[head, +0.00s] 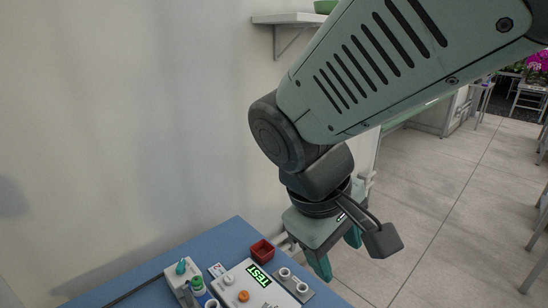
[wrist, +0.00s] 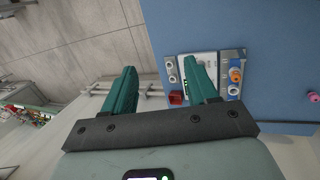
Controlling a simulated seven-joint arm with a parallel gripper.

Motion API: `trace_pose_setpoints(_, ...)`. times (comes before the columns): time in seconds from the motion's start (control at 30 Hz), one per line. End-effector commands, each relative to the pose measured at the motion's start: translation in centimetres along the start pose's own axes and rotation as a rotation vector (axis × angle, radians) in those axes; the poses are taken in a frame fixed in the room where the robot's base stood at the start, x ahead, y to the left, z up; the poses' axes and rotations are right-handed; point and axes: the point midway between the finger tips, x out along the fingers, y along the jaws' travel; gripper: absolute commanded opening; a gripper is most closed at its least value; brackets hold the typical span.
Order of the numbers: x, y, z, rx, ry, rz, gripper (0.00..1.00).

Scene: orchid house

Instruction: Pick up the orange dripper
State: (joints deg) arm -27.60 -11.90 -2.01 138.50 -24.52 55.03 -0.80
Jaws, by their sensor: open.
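I cannot tell whether both are the same thing. My gripper (head: 337,254) hangs beyond the table's right edge, clear of everything. Its teal fingers are spread and empty in the wrist view (wrist: 165,76); the right one hides part of the device.
A red open box (head: 262,251) stands behind the device, and a grey strip with white rings (head: 296,285) lies right of it. A green-capped bottle (head: 197,284) and a teal-topped piece (head: 181,267) stand at left. A pink piece (wrist: 313,96) lies apart. A wall rises behind.

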Motion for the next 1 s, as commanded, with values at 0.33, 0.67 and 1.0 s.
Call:
trace_pose_setpoints(0.33,6.1,-6.6,-7.3,-0.737,-0.259,0.308,0.58)
trace_pose_setpoints(0.67,11.1,-18.2,-12.0,-1.420,-0.364,0.744,0.58)
trace_pose_setpoints(1.0,14.1,-24.8,-12.6,-1.741,-0.372,1.005,0.58)
